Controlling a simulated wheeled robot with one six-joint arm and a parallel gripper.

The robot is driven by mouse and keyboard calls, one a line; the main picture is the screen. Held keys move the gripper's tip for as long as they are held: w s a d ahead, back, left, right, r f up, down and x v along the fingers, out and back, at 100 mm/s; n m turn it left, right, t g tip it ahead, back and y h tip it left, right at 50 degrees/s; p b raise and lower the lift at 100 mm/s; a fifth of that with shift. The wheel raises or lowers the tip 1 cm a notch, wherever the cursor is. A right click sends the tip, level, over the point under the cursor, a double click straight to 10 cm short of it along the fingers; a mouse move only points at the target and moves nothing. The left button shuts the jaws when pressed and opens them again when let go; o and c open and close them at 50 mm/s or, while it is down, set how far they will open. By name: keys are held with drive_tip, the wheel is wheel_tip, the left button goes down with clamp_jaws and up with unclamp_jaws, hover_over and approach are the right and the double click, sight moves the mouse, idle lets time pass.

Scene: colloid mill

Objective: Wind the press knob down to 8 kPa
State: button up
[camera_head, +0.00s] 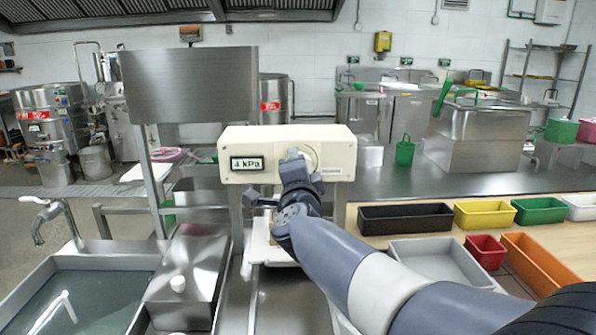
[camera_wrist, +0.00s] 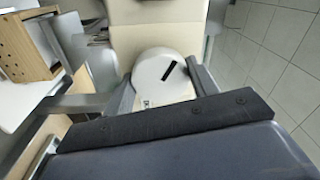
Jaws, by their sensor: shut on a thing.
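The press (camera_head: 230,140) is a cream box on legs at the middle of the head view, with a display (camera_head: 247,163) on its front that reads 4 kPa. The round white press knob (camera_head: 311,156) is on its front right, mostly hidden behind my gripper in the head view. In the wrist view the knob (camera_wrist: 162,77) has a dark slanted mark and sits between the two fingers. My gripper (camera_wrist: 165,88) is shut on the knob, one finger at each side.
Black (camera_head: 405,217), yellow (camera_head: 482,214) and green (camera_head: 540,210) bins stand on the wooden table at right. A grey tray (camera_head: 437,262), red bin (camera_head: 484,252) and orange bin (camera_head: 543,265) are nearer. A sink (camera_head: 80,290) is at lower left. A wooden block with holes (camera_wrist: 25,47) is beside the press.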

drive_tip(key=o, duration=1)
drive_tip(key=s, duration=0.7)
drive_tip(key=s+p, duration=0.1)
drive_tip(key=s, duration=0.2)
drive_tip(key=shift+s+a+f, duration=0.1)
drive_tip(key=shift+s+f, duration=0.2)
drive_tip(key=shift+s, duration=0.1)
drive_tip(key=w, duration=1.1)
drive_tip(key=shift+r+b, duration=0.3)
drive_tip(key=shift+b, duration=0.1)
